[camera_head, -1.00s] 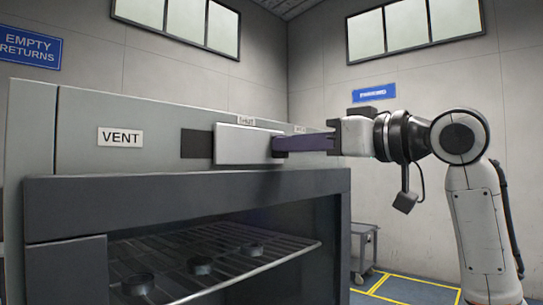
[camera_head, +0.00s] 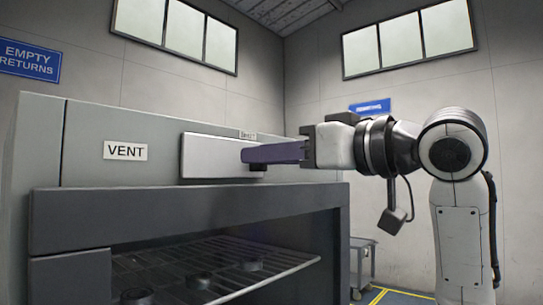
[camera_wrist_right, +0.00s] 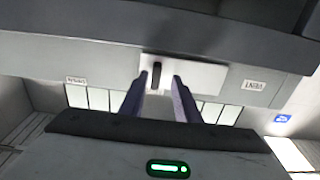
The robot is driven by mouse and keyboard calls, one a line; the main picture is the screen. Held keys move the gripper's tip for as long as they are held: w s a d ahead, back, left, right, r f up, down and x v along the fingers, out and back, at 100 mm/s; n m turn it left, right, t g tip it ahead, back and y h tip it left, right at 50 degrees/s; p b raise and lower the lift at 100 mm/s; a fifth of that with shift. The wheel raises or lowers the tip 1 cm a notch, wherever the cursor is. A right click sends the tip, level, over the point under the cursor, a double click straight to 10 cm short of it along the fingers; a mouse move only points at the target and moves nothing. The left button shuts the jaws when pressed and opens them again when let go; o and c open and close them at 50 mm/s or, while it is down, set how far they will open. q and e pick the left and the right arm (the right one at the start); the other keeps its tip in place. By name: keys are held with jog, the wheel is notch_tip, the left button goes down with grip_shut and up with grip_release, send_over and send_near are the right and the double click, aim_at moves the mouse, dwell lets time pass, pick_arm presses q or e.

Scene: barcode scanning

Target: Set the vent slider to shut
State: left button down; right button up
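The vent slider (camera_head: 212,157) is a pale flat plate on the grey oven's upper front panel, right of the VENT label (camera_head: 125,151). No dark slot shows to its left. The slider's dark upright knob (camera_wrist_right: 157,75) shows in the right wrist view. My right gripper (camera_head: 246,155) reaches in from the right with purple fingers at the plate. In the right wrist view its fingers (camera_wrist_right: 160,78) are apart, with the knob between the tips, nearer the picture-left finger. I cannot tell whether they touch. My left gripper is not in view.
A small label (camera_head: 248,135), seemingly SHUT, sits above the plate. Below is the open oven cavity with a wire rack (camera_head: 215,268) holding several dark round parts. A grey cart (camera_head: 362,262) stands behind at the right.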

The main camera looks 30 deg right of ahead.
jog(key=shift+d, duration=0.1)
jog(key=b+v, duration=0.2)
jog(key=v, duration=0.8)
jog(key=shift+s, duration=0.15)
dwell(0.3)
